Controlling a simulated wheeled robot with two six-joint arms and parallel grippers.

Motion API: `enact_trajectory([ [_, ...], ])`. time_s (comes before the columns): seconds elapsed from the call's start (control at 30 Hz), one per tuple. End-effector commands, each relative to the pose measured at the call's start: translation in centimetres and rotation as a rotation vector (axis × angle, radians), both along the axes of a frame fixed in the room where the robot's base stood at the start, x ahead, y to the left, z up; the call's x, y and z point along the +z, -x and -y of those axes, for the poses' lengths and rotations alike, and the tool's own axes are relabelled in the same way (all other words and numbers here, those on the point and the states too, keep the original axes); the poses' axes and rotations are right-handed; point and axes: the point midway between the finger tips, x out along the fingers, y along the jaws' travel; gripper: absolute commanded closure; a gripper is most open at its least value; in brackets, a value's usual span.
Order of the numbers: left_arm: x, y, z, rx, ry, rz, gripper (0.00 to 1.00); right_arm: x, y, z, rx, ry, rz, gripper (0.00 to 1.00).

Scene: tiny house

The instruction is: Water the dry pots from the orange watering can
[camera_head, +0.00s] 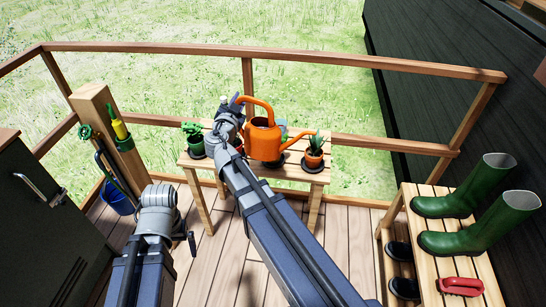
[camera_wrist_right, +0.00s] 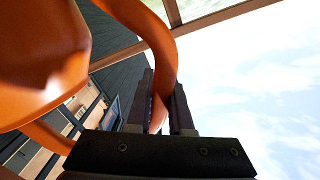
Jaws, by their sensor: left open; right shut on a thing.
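The orange watering can (camera_head: 264,139) is over the slatted wooden table, its spout reaching right toward a terracotta pot (camera_head: 314,158) with a spiky green plant. My right gripper (camera_head: 238,101) is shut on the can's handle; the right wrist view shows the handle (camera_wrist_right: 164,75) between the fingers (camera_wrist_right: 160,105). A dark pot with a leafy plant (camera_head: 194,136) stands at the table's left end. The can and my right arm hide the table's middle. My left gripper (camera_head: 190,240) is low, apart from the table, open and empty. Soil wetness is too small to tell.
The table (camera_head: 196,164) stands before a wooden railing (camera_head: 390,144). A bench (camera_head: 465,246) at right holds green boots (camera_head: 452,204) and a red object (camera_head: 461,286). A post with tools (camera_head: 105,125) and a blue bucket (camera_head: 117,198) are left. Some deck is clear between.

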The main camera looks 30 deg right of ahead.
Motion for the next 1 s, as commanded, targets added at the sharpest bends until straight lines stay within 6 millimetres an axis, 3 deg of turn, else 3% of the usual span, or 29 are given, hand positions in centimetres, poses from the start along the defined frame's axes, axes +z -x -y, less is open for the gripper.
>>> enact_trajectory([
  [0.03, -1.9, 0.0, 0.0, 0.000, 0.000, 0.000, 0.01, -1.9, -0.6, -1.1, 0.045, 0.004, -0.002, 1.00],
  [0.3, -6.6, 0.0, 0.0, -0.001, -0.002, 0.001, 0.01, -6.6, -2.8, -7.3, 0.278, 0.012, -0.006, 1.00],
  [0.6, -11.7, 0.0, -0.1, -0.001, -0.003, 0.001, 0.01, -11.4, -4.1, -14.4, 0.530, 0.025, 0.003, 1.00],
  [0.8, -14.4, 0.0, -0.1, -0.001, -0.004, 0.001, 0.01, -13.9, -4.1, -18.5, 0.669, 0.034, 0.014, 1.00],
  [1.0, -15.6, 0.0, -0.1, -0.002, -0.004, 0.001, 0.01, -15.0, -3.9, -20.8, 0.748, 0.037, 0.022, 1.00],
])
